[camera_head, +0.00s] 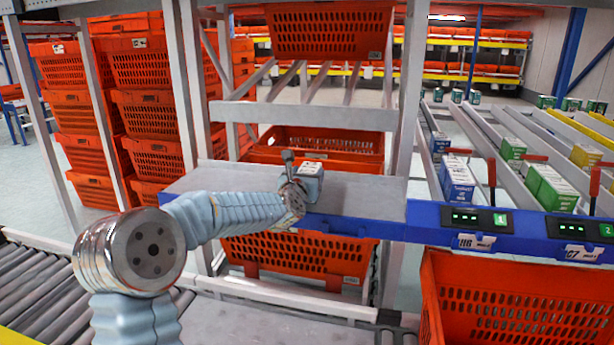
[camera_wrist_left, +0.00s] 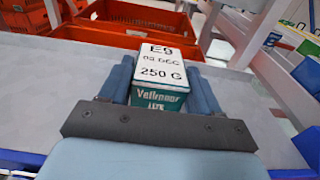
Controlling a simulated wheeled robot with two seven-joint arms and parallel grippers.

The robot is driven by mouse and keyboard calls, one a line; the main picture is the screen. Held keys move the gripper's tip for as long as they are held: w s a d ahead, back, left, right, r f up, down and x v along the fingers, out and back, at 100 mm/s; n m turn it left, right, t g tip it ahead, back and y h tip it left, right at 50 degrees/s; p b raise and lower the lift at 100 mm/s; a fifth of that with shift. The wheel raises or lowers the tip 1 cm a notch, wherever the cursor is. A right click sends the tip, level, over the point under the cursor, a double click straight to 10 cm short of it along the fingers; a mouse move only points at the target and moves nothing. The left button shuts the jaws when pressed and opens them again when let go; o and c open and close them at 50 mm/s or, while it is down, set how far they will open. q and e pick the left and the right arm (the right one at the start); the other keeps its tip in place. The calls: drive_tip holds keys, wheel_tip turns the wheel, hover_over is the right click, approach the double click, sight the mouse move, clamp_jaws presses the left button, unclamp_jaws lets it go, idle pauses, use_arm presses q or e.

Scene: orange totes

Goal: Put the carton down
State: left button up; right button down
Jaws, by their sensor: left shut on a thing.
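The carton (camera_wrist_left: 160,85) is a small box with a white top and green sides. In the left wrist view its top reads "E9", "09 DEC" and "250 G". My left gripper (camera_wrist_left: 162,92) is shut on it, with one finger on each side. In the head view the carton (camera_head: 311,170) shows its pale top at the end of my left arm, over the grey shelf (camera_head: 366,196) with the blue front edge. I cannot tell whether its base touches the shelf. My left gripper (camera_head: 300,185) is partly hidden by the wrist. My right gripper is not in view.
An orange tote (camera_head: 340,145) stands behind the shelf, and another (camera_head: 300,255) sits below it. To the right are lanes with green and blue cartons (camera_head: 456,180) and an orange tote (camera_head: 520,300) below. Grey uprights (camera_head: 402,110) flank the shelf, whose left and right parts are bare.

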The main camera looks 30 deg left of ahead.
use_arm(q)
drive_tip(key=shift+f, duration=0.1)
drive_tip(key=o, duration=1.2)
